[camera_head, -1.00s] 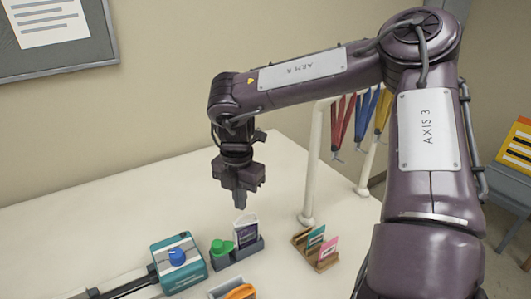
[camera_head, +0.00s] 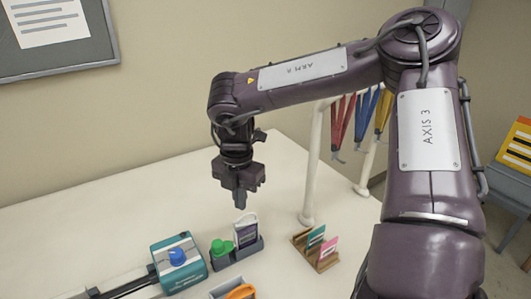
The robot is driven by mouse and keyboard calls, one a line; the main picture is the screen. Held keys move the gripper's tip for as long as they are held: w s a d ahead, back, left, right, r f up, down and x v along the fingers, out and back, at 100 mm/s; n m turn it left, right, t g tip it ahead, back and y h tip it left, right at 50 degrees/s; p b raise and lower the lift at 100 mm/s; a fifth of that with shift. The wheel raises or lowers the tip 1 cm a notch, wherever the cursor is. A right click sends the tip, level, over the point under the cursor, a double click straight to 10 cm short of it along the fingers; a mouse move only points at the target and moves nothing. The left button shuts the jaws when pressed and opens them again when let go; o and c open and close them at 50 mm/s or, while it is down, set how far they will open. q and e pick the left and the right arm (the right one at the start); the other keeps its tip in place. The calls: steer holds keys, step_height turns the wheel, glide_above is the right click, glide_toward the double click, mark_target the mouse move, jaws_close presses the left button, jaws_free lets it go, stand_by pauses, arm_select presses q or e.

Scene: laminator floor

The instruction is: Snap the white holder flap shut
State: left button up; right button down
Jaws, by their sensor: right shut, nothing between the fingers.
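The white holder (camera_head: 246,233) stands upright in a grey stand (camera_head: 236,255), with a dark purple card framed by its white rim. Its flap is too small to tell whether it is snapped shut. My right gripper (camera_head: 240,205) points down just above the holder, its fingers shut with nothing between them. The fingertips are close to the holder's top; I cannot tell if they touch. My left gripper is not in view.
A green-capped item (camera_head: 221,249) sits beside the holder in the stand. A teal laminator (camera_head: 179,264) with a blue knob stands left, a grey tray with an orange item (camera_head: 240,292) in front. A wooden card rack (camera_head: 318,252) and lanyard post (camera_head: 312,165) stand right.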

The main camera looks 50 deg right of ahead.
steer(key=shift+f+b, duration=0.8)
steer(key=shift+f, duration=0.2)
stand_by(0.4)
steer(key=shift+r, duration=0.15)
step_height(320, 180, up, 7)
steer(key=p, duration=0.5)
stand_by(0.5)
stand_by(0.5)
